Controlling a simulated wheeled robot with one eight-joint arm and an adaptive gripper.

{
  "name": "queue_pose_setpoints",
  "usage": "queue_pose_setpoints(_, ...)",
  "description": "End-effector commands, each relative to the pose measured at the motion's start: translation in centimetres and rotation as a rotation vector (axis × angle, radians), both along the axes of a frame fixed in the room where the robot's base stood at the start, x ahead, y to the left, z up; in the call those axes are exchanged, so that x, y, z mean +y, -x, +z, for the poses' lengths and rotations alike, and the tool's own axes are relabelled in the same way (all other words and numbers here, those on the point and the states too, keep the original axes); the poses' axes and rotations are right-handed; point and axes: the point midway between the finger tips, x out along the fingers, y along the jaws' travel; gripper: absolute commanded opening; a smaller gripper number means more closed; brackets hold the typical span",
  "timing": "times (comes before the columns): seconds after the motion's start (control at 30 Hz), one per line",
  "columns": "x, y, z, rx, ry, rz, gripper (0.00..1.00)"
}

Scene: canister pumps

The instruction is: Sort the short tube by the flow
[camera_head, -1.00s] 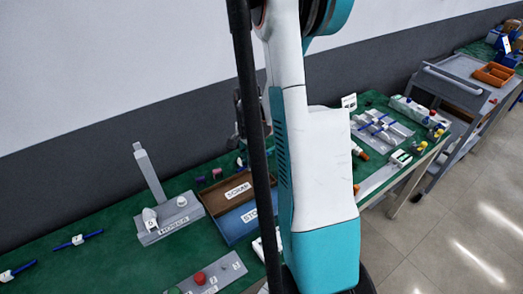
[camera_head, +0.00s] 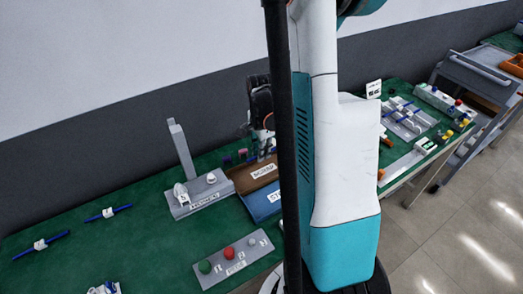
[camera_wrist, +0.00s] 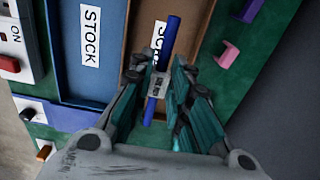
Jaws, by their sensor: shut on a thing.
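My gripper (camera_wrist: 160,84) is shut on a short blue tube (camera_wrist: 171,38) with a pale tag around its middle. In the wrist view the tube lies lengthwise over the brown tray (camera_wrist: 137,18), whose label is partly covered by the tube. The gap between tube and tray floor cannot be told. The blue tray (camera_wrist: 62,52) labelled STOCK is just to the left. In the head view my gripper (camera_head: 264,135) is over the brown tray (camera_head: 240,181) labelled SCRAP, partly hidden by my own body. The blue tray also shows there (camera_head: 259,211).
Two tagged blue tubes (camera_head: 108,213) (camera_head: 40,244) lie on the green table at left. A grey fixture with an upright post (camera_head: 182,150) stands beside the trays. A panel (camera_head: 235,258) with green, red and white buttons is in front. Pink and purple pieces (camera_wrist: 228,52) lie beside the brown tray.

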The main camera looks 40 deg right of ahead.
Motion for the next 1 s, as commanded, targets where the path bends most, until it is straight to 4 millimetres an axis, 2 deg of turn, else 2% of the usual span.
queue_pose_setpoints(0.7, 0.0, 0.0, -6.6, 0.0, 0.0, 0.0, 0.0)
queue_pose_setpoints(1.0, 0.0, 0.0, -7.9, 0.0, 0.0, 0.0, 0.0)
